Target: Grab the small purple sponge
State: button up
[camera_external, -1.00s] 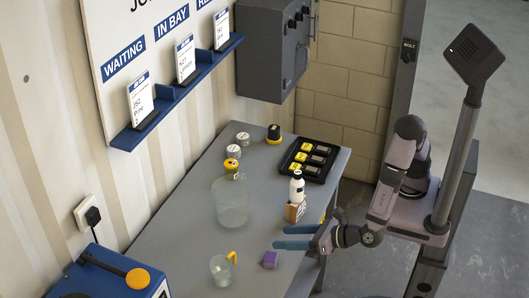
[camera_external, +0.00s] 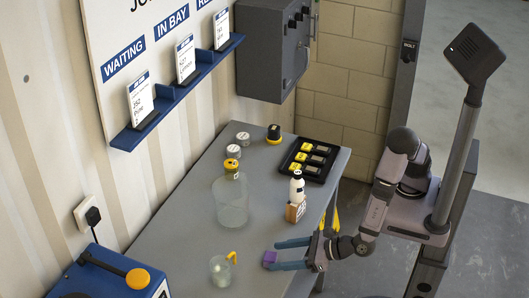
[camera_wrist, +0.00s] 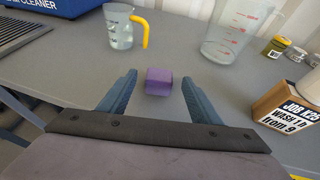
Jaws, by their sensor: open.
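The small purple sponge (camera_external: 269,257) lies on the grey table near its front right edge. In the wrist view the sponge (camera_wrist: 159,81) sits between the tips of my two blue fingers, with a gap on each side. My gripper (camera_external: 274,255) is open and low over the table, its fingertips on either side of the sponge. In the wrist view my gripper (camera_wrist: 157,82) holds nothing. Part of the sponge is hidden by a finger in the external view.
A glass mug with a yellow handle (camera_external: 220,269) stands just beyond the sponge. A large clear jug (camera_external: 230,202) is farther back. A wooden block with a label (camera_external: 296,211) and a white bottle (camera_external: 297,187) stand near the right edge. A black tray (camera_external: 308,160) lies behind them.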

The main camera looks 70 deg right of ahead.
aim_at(273, 256)
jog(key=shift+p+x, duration=0.5)
jog(key=shift+x, duration=1.35)
jog(key=shift+r, duration=0.1)
jog(key=c, duration=1.1)
jog(key=shift+r+b, duration=0.8)
jog(key=shift+r, duration=4.2)
